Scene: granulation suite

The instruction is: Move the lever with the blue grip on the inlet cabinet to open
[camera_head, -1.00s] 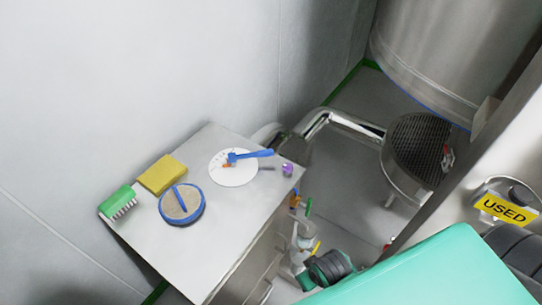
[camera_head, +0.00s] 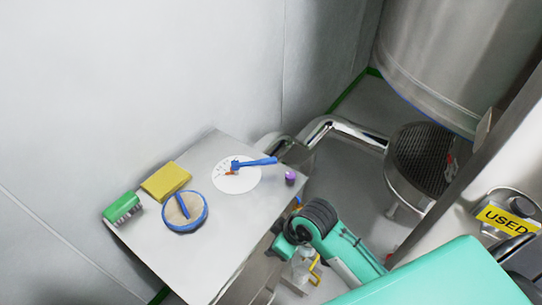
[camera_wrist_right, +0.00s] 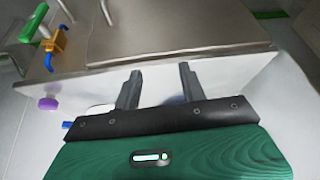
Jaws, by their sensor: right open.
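The inlet cabinet (camera_head: 225,245) has a grey top. A lever with a blue grip (camera_head: 258,162) sits on a round white dial (camera_head: 236,181) near the far right of that top, its grip pointing right. In the right wrist view a blue end (camera_wrist_right: 68,125) and a pale edge of the dial (camera_wrist_right: 100,108) show partly behind my gripper. My right gripper (camera_wrist_right: 158,72) is open and empty, its two dark fingers over the pale cabinet surface, apart from the lever. In the head view my right arm is beside the cabinet's right edge; its fingertips cannot be made out. My left gripper is not seen.
A purple knob (camera_head: 290,178) is right of the dial. Chrome pipework (camera_head: 345,128) and a mesh-topped vessel (camera_head: 420,160) stand at right. A green-handled valve (camera_wrist_right: 34,22) shows.

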